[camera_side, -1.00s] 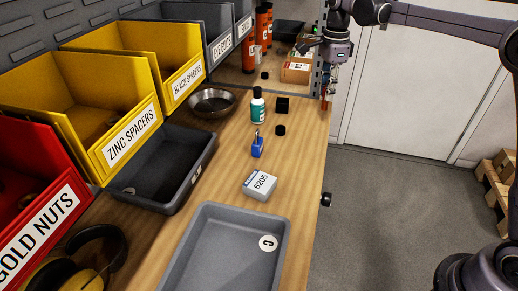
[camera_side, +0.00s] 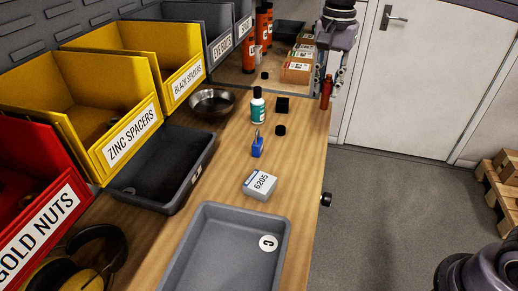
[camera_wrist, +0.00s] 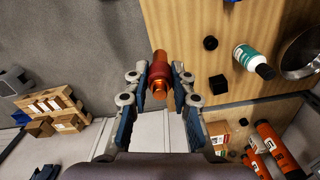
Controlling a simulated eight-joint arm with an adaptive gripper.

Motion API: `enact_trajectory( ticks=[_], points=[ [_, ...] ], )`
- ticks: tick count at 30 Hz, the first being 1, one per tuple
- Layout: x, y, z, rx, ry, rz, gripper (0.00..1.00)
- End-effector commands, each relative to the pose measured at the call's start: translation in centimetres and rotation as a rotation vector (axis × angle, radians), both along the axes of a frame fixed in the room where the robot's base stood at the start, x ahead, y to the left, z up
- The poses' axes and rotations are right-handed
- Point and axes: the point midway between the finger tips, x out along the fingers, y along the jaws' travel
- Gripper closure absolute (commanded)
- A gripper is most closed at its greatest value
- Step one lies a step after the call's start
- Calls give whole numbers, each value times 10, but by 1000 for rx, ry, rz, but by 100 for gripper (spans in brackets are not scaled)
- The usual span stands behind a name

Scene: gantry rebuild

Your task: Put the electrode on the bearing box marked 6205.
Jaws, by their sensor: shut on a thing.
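The copper-red electrode (camera_wrist: 159,80), a stepped round rod, is between the fingertips of my gripper (camera_wrist: 160,85) in the wrist view. My gripper is shut on it. In the side view the electrode (camera_side: 326,92) hangs roughly upright below my gripper, by the far right edge of the bench. The bearing box marked 6205 (camera_side: 260,185) is a small pale box lying on the bench, nearer the side camera, with its number facing up. My gripper is well away from the box. The box does not show in the wrist view.
A grey tray marked C (camera_side: 281,229) lies in front of the box. A small blue item (camera_side: 257,149), a teal-white bottle (camera_side: 257,106) and black pieces (camera_side: 280,130) stand behind it. A dark tray (camera_side: 137,184) is at left. Bench is clear right of the box.

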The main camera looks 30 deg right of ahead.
Motion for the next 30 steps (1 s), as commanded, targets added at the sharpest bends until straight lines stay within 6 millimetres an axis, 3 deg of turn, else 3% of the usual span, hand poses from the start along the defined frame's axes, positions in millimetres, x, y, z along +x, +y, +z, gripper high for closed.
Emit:
enact_trajectory(
  ticks=[1, 3, 10, 14, 30],
  points=[
    [-10, 21, 3, 0, 0, 113, 100],
    [-21, 41, 5, -1, 0, 249, 100],
    [-44, 79, 10, -1, 1, 516, 100],
    [-47, 92, 5, -1, 1, 557, 100],
    [-46, 188, -52, -1, 1, 555, 100]
  ],
)
